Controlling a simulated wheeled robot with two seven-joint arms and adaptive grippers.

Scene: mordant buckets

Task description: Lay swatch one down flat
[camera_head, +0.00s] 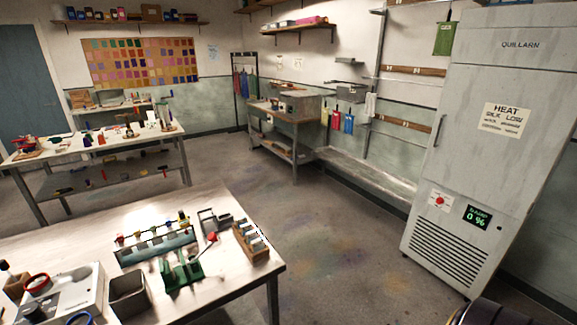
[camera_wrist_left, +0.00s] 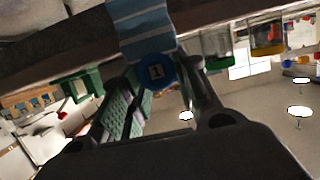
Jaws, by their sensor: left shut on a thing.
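Swatch one (camera_wrist_left: 146,32) is a light and darker blue striped strip with a round blue tag (camera_wrist_left: 156,71) marked 1, in the left wrist view. My left gripper (camera_wrist_left: 162,88) is shut on it at the tag end. The strip runs from the fingers to the top edge of that view, where its far end is cut off. No flat resting surface is seen touching it. Neither gripper shows in the head view, and my right gripper is in no view.
In the head view, the near table (camera_head: 60,245) holds a green press (camera_head: 182,272), a vial rack (camera_head: 155,247), a wooden block rack (camera_head: 250,243) and a metal bin (camera_head: 128,293). A tall grey cabinet (camera_head: 490,120) stands at right. The middle floor (camera_head: 330,235) is clear.

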